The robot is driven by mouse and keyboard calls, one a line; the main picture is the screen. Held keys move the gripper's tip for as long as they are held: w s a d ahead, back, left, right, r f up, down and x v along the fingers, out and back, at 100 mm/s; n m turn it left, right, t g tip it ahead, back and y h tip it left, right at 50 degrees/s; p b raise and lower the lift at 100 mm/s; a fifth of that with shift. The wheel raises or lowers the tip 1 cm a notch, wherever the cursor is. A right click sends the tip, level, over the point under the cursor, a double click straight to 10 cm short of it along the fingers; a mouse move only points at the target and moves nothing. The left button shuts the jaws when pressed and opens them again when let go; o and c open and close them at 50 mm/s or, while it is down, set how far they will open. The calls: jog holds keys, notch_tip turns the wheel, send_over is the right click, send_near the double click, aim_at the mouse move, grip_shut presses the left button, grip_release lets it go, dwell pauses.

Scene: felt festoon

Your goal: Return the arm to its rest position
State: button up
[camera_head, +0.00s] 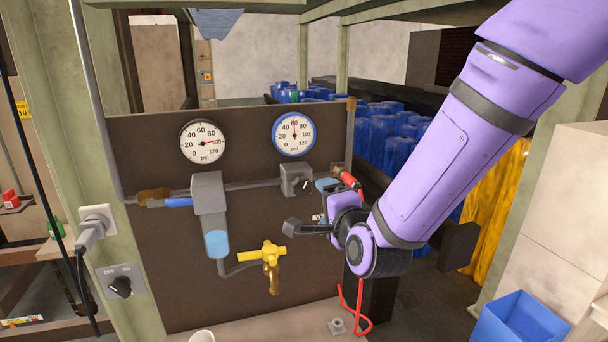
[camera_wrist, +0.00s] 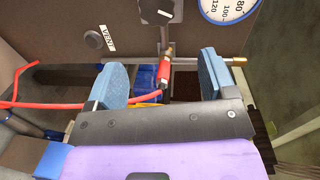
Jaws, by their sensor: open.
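My purple arm (camera_head: 440,150) reaches in from the upper right in the head view and bends at a dark joint in front of the brown panel (camera_head: 170,270). In the wrist view my gripper (camera_wrist: 161,72) has its two blue finger pads wide apart. A red hose fitting (camera_wrist: 165,72) shows in the gap between the pads, seemingly beyond them and not held. In the head view my gripper (camera_head: 327,184) is mostly hidden by my wrist, with a blue pad showing near the red fitting (camera_head: 347,178). I cannot tell whether a pad touches it.
Two gauges (camera_head: 202,143) (camera_head: 294,135), a grey valve block (camera_head: 295,180), a filter bowl (camera_head: 216,240) and a yellow tap (camera_head: 262,254) are on the panel. A red hose (camera_head: 359,310) hangs below my wrist. A blue bin (camera_head: 515,322) and pale boxes (camera_head: 560,225) stand right.

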jog(key=s+d+r+n+g+h, duration=0.2)
jog(key=s+d+r+n+g, duration=0.25)
jog(key=s+d, duration=0.35)
jog(key=s+d+r+n+g+h, duration=0.25)
jog(key=s+d+r+n, duration=0.3)
jog(key=d, duration=0.45)
jog(key=s+d+n+g, duration=0.3)
jog(key=s+d, duration=0.3)
jog(key=s, duration=0.5)
jog(key=shift+d+g, duration=0.15)
jog(key=shift+g, duration=0.25)
jog(key=shift+r+h, duration=0.1)
jog(key=shift+h, duration=0.15)
